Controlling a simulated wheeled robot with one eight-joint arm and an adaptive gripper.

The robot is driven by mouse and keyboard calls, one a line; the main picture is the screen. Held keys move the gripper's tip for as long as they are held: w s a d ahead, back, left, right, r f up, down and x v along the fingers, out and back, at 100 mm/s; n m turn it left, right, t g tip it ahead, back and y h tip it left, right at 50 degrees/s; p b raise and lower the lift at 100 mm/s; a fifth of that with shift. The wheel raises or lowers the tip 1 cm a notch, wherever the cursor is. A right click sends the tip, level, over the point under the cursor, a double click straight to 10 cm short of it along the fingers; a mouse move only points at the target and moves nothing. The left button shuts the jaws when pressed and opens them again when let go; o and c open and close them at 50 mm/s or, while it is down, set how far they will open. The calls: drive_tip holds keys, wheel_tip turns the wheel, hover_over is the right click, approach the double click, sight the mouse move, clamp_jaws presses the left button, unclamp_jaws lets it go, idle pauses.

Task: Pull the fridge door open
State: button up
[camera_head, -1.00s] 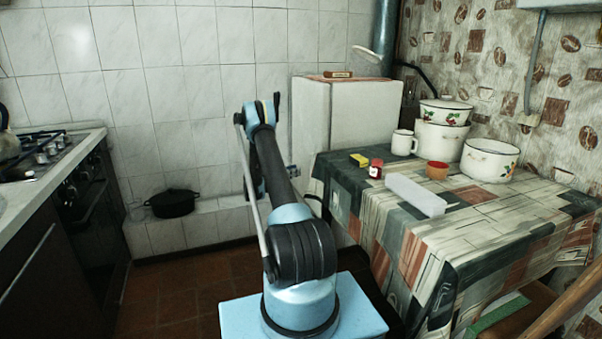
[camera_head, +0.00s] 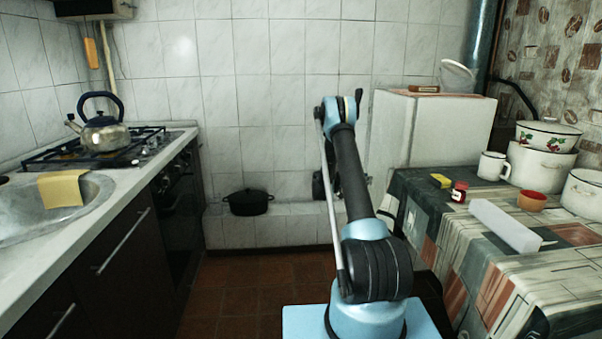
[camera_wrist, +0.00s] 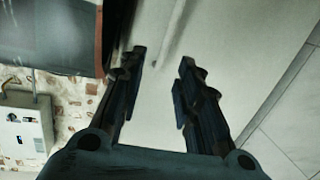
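The fridge (camera_head: 450,130) is a white box at the back right of the head view, behind the table. The ridge lies beyond the fingertips. In the head view my gripper is mostly hidden behind my arm.
A table (camera_head: 470,270) with a patchwork cloth stands at the right, bearing pots, a mug (camera_head: 493,166) and a white block (camera_head: 505,226). A counter with a stove (camera_head: 95,150) runs along the left. A black pot (camera_head: 248,202) sits on a tiled ledge. Brown floor between is clear.

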drive_tip(key=s+r+n+y, duration=0.2)
drive_tip(key=s+r, duration=0.3)
drive_tip(key=r, duration=0.4)
drive_tip(key=s+a+r+n+y, duration=0.2)
drive_tip(key=s+r, duration=0.2)
drive_tip(key=s, duration=0.4)
drive_tip(key=s+a+r+n+g+y, duration=0.1)
drive_tip(key=s+a+r+y, duration=0.15)
drive_tip(key=s, duration=0.45)
drive_tip(key=s+a+r+n+y, duration=0.2)
drive_tip(key=s+r, duration=0.2)
drive_tip(key=s, duration=0.4)
drive_tip(key=s+a+f+n+y, duration=0.2)
drive_tip(key=s+a, duration=0.3)
drive_tip(key=s, duration=0.6)
drive_tip(key=s+a+f+n+y, duration=0.3)
drive_tip(key=s+a+f, duration=0.2)
drive_tip(key=s, duration=0.7)
drive_tip(key=s+a+f+n+y, duration=0.2)
drive_tip(key=s+a, duration=0.3)
drive_tip(key=s, duration=0.7)
drive_tip(key=shift+s+a+f+n+g+y, duration=0.15)
drive_tip(key=shift+a+f+n+g+y, duration=0.2)
drive_tip(key=shift+f+y, duration=0.3)
drive_tip(key=shift+d, duration=0.1)
